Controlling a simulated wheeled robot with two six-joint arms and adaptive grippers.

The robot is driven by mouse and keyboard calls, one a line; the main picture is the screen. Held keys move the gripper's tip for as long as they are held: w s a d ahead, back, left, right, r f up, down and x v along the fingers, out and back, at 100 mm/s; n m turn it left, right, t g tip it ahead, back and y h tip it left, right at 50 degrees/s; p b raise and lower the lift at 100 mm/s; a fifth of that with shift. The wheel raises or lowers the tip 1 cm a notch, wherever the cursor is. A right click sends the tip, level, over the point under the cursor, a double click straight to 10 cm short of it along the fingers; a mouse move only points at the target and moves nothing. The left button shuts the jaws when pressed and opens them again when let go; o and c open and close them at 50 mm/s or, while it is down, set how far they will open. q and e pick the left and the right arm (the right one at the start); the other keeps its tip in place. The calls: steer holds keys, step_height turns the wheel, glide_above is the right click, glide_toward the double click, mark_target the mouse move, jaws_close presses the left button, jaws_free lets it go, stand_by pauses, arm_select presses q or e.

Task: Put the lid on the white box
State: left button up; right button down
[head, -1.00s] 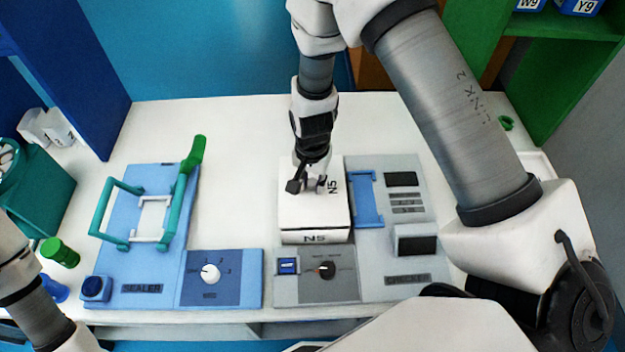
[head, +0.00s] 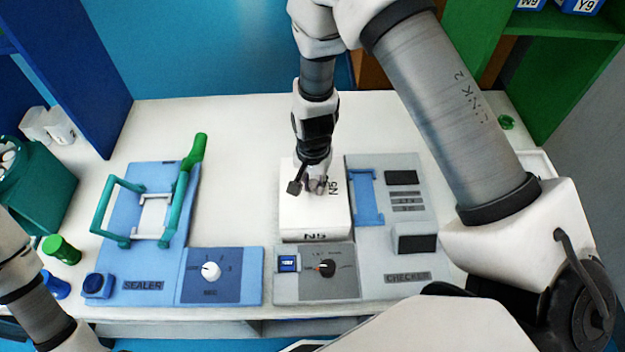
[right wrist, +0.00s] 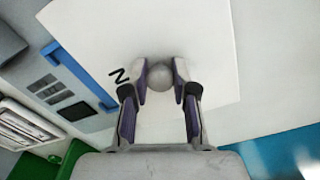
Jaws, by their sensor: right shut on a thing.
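The white box (head: 292,236), marked N5 on its front, stands on the table in the middle of the head view. The white lid (head: 300,215), also marked N5, lies over its top, and the edges look nearly lined up. Whether the lid is fully seated is hard to tell. My right gripper (head: 314,187) points down over the lid. In the right wrist view its fingers (right wrist: 165,85) are shut on the round grey knob (right wrist: 182,72) of the lid (right wrist: 100,40). The box itself is hidden there. My left gripper is out of view.
A grey checker unit (head: 430,262) with a blue bracket stands right of the box, close to it. A blue sealer (head: 145,265) with a teal frame and green handle (head: 198,150) is at left. The table behind the box is clear.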

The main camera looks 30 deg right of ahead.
stand_by(0.3)
steer(key=c, duration=0.8)
jaws_free()
steer(key=shift+c, duration=0.2)
step_height(320, 180, up, 7)
steer(key=p, duration=0.6)
steer(key=shift+p, duration=0.4)
